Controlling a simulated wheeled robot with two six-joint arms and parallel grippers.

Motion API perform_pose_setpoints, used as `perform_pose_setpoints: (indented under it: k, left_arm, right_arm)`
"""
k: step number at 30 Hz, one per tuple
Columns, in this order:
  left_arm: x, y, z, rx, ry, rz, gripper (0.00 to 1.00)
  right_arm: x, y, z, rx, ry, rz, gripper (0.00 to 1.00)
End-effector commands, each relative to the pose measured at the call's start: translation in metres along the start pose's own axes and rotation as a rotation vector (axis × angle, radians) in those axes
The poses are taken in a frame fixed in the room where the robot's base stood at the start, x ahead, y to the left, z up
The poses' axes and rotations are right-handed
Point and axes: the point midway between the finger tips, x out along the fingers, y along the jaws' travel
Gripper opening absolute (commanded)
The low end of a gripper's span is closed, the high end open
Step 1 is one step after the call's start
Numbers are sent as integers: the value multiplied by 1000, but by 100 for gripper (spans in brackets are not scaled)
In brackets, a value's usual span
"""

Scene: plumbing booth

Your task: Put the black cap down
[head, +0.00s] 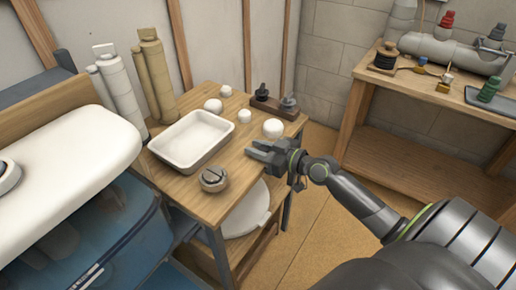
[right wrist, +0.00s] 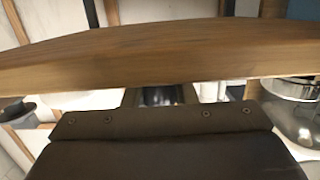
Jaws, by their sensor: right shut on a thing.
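My right gripper (head: 264,151) is low over the right front side of the small wooden table (head: 232,185), fingers pointing left. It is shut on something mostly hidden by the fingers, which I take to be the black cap. In the right wrist view, a dark, shiny bit (right wrist: 160,96) shows between the jaws, below a wooden edge (right wrist: 160,55). I cannot tell whether the held thing touches the table. My left gripper is not in view.
A white tray (head: 231,127) stands left of the gripper. A small round bowl (head: 214,179) is at the front, and several white round pieces, including one (head: 273,128), stand behind. A wooden block (head: 273,105) with two dark fittings is at the back. A workbench (head: 432,95) stands right.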

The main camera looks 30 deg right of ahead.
Motion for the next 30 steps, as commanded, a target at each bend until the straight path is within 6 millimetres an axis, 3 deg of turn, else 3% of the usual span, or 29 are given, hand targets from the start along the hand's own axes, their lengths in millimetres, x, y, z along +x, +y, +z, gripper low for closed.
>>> perform_pose_setpoints:
  k: [3, 4, 9, 22, 25, 30]
  left_arm:
    - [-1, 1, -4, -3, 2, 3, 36]
    - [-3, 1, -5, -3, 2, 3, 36]
    - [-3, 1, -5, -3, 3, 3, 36]
    - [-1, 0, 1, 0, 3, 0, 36]
    - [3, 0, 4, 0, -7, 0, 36]
    - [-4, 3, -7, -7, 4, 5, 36]
  right_arm:
    - [0, 0, 2, 0, 0, 0, 4]
    - [0, 0, 1, 0, 0, 0, 27]
    - [0, 0, 1, 0, 0, 0, 46]
    - [0, 0, -2, 0, 0, 0, 46]
    - [-18, 1, 1, -4, -5, 1, 46]
    - [-50, 1, 2, -5, -6, 0, 46]
